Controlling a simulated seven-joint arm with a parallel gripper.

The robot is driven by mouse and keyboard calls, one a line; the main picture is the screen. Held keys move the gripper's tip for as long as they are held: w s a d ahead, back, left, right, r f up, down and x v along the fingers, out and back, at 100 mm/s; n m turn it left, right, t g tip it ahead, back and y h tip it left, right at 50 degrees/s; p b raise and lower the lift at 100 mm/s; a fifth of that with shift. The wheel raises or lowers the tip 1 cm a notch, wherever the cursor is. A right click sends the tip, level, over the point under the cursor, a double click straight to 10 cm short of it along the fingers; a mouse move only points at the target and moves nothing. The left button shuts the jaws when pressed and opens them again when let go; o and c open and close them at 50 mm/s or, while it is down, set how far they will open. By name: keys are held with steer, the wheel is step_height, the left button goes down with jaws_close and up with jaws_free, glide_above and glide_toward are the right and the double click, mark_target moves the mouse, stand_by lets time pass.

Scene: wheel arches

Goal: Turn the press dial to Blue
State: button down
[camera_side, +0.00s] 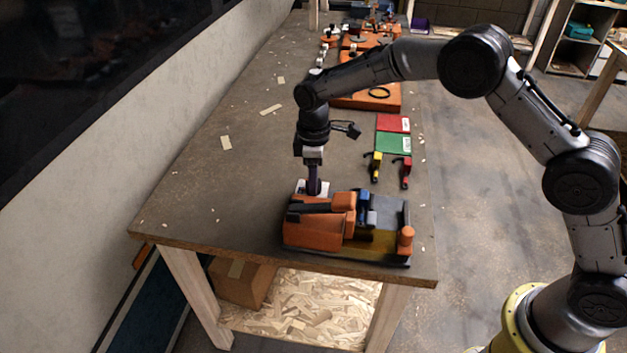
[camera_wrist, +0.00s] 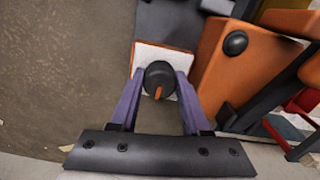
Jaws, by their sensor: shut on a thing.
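The press (camera_side: 320,228) is an orange, black and yellow machine near the front edge of the table. The dial (camera_wrist: 159,80) is a round black knob with an orange pointer mark, on a white plate (camera_wrist: 148,60) beside the press's orange body (camera_wrist: 222,68). In the wrist view the pointer aims toward the bottom of the picture. My gripper (camera_wrist: 159,84) has its two purple fingers on either side of the knob, shut on it. In the side view my gripper (camera_side: 313,187) reaches straight down to the plate at the press's back left; the knob is hidden there by the fingers. No blue mark is readable.
Red (camera_side: 393,124) and green (camera_side: 393,143) mats lie behind the press, with yellow (camera_side: 375,167) and red (camera_side: 405,172) hand tools in front of them. Orange boards (camera_side: 365,97) stand farther back. The table's left side is mostly clear.

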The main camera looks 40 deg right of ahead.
steer(key=shift+c, duration=1.8)
jaws_free()
step_height(320, 180, up, 14)
